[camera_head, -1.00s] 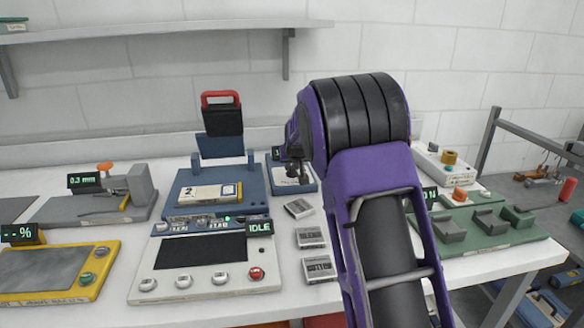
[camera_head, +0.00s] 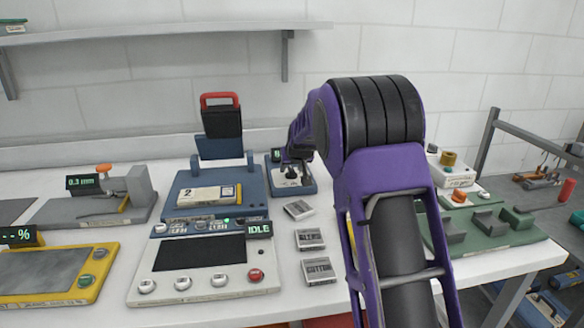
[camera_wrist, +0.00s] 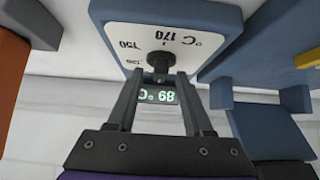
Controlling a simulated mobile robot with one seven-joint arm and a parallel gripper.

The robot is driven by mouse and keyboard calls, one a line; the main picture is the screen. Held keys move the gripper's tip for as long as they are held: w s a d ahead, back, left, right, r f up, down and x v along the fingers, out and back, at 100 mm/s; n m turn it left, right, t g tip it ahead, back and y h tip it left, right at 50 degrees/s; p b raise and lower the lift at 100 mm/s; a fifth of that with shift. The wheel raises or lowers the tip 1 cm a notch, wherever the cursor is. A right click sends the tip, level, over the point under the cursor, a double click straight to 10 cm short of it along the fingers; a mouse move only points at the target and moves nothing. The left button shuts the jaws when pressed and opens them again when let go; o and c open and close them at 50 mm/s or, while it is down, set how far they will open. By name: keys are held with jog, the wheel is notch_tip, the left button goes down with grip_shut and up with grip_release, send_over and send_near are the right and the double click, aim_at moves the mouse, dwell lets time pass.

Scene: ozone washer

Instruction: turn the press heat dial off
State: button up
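The heat dial unit is a blue block with a white face (camera_head: 305,186) at the back middle of the bench in the head view. In the wrist view its white face (camera_wrist: 205,20) appears upside down, with °C markings including 170 and 150. A dark round knob (camera_wrist: 160,61) stands at its middle. A lit green display (camera_wrist: 158,97) shows between my fingers, also upside down. My gripper (camera_wrist: 159,76) is open, its fingertips apart on either side of the knob's line, with gaps visible. I cannot tell whether the tips reach past the knob. In the head view my arm partly hides the gripper.
The blue press (camera_head: 182,180) with a red-handled lid stands just left of the dial unit. A white control panel (camera_head: 140,293) reading IDLE sits in front. Several grey label blocks (camera_head: 311,239) lie nearby. A green fixture (camera_head: 500,238) is at right, behind my arm.

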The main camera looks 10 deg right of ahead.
jog(key=p+v, duration=0.1)
jog(key=v, duration=1.6)
jog(key=shift+s+r+p, duration=0.15)
jog(key=shift+p, duration=0.15)
